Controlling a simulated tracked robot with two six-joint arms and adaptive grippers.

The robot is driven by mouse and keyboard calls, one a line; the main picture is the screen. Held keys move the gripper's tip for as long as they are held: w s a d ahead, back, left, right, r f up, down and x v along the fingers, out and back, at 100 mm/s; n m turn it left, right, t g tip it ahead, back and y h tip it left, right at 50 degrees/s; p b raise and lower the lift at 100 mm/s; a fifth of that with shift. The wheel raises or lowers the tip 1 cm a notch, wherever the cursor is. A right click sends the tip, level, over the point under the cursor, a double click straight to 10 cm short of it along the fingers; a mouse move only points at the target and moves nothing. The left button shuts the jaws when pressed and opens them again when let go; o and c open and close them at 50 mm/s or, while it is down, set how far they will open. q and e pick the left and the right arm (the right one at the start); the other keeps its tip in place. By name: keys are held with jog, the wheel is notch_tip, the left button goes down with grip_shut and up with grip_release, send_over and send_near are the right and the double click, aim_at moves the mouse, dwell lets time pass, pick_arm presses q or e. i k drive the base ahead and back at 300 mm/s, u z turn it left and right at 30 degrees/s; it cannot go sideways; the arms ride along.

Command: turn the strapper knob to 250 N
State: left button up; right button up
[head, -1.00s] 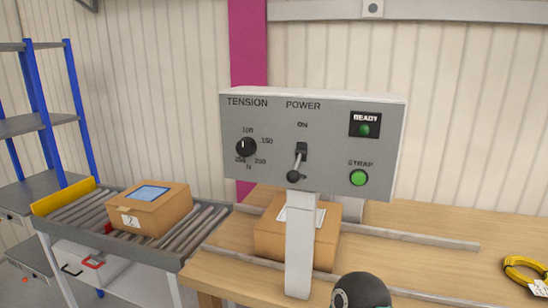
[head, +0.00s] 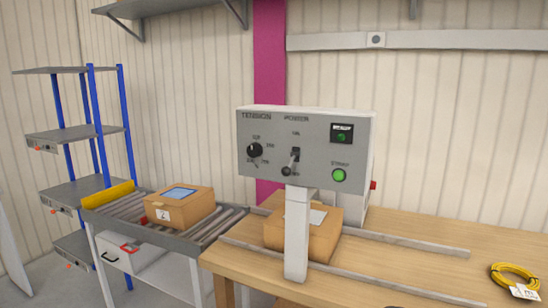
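The strapper's grey control box (head: 310,150) stands on a white post (head: 297,235) over the bench. Its black tension knob (head: 255,150) is at the left of the panel, under the word TENSION. A small white mark shows on the knob, but the dial numbers are too small to read surely now. The power lever (head: 287,170) hangs down in the middle. The ready lamp (head: 341,137) and the strap button (head: 339,175) are green at the right.
A taped carton (head: 288,235) sits on the wooden bench (head: 400,285) behind the post, by metal rails. Another carton (head: 180,213) is on the roller conveyor (head: 222,222) at left. Yellow cable (head: 515,275) lies at right. Blue-post shelving (head: 95,130) stands far left.

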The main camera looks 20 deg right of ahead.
aim_at(255, 150)
jog(key=u, duration=0.2)
jog(key=i, duration=0.9)
jog(key=z, duration=0.1)
